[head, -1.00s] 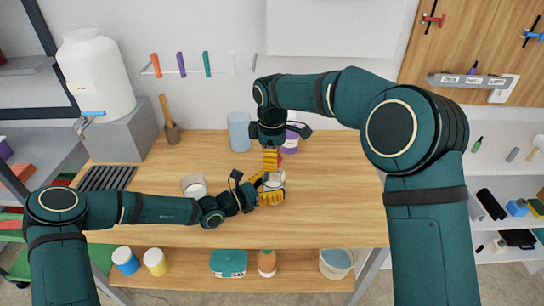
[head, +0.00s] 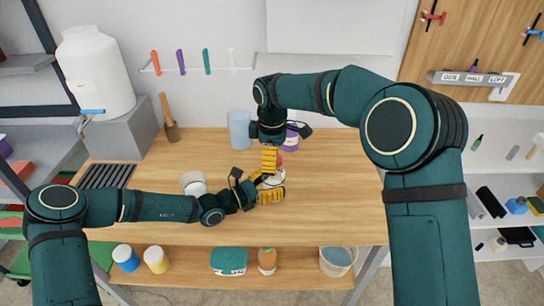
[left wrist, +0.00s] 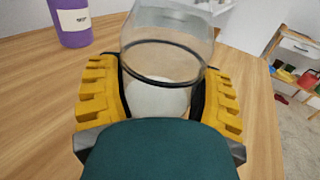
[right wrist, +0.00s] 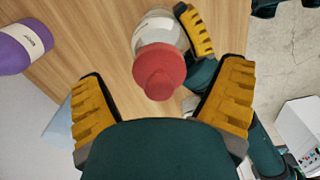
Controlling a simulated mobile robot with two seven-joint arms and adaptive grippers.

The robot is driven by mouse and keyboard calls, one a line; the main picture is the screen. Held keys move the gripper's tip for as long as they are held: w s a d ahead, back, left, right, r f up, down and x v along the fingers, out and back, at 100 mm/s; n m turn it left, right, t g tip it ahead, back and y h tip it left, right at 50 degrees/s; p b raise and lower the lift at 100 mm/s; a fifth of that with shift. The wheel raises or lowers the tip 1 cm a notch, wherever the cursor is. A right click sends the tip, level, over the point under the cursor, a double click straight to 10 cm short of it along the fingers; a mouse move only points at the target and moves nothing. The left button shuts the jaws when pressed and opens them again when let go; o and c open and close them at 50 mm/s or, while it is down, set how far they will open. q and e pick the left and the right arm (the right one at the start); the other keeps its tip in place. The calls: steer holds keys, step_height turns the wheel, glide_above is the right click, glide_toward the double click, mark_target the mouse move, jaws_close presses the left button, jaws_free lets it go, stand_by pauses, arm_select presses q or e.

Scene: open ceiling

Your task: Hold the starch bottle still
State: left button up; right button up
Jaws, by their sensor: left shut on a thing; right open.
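The starch bottle (head: 272,181) stands on the wooden bench, clear with white contents and a red cap. In the left wrist view the clear bottle (left wrist: 165,60) is between my left fingers. My left gripper (head: 268,186) is shut on its body from the left. In the right wrist view the red cap (right wrist: 158,72) and label show, with a yellow left finger beside the bottle. My right gripper (head: 270,160) is above the bottle, pointing down. Its fingers are apart in the right wrist view (right wrist: 163,105), with the cap beyond them and no contact visible.
A purple container (head: 292,137) and a blue translucent vessel (head: 239,130) stand behind the grippers. A white-topped jar (head: 193,183) stands near my left forearm. A large white tank (head: 95,75) stands back left. The bench's right side is clear.

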steer(key=shift+r, duration=3)
jaws_close()
steer(key=shift+d, duration=0.25)
